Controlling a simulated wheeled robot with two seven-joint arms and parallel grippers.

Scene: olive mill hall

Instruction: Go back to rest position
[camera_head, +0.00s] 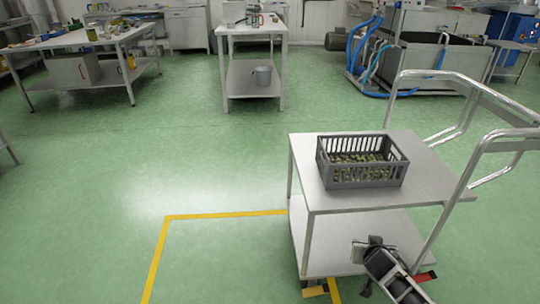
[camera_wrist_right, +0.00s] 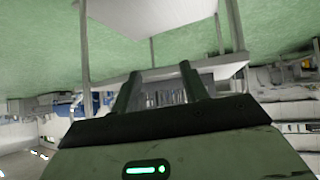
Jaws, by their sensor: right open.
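My right gripper (camera_head: 370,252) shows at the lower right of the head view, in front of the cart's lower shelf, with part of my arm behind it. In the right wrist view, its two dark fingers (camera_wrist_right: 160,72) stand apart with nothing held between them. My left gripper is not in the head view.
A metal cart (camera_head: 440,185) with a tubular handle stands close on the right. A grey crate (camera_head: 362,177) of olives sits on its top shelf. Yellow tape (camera_head: 225,215) marks the floor. Worktables (camera_head: 95,38) stand farther back. Open green floor lies to the left.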

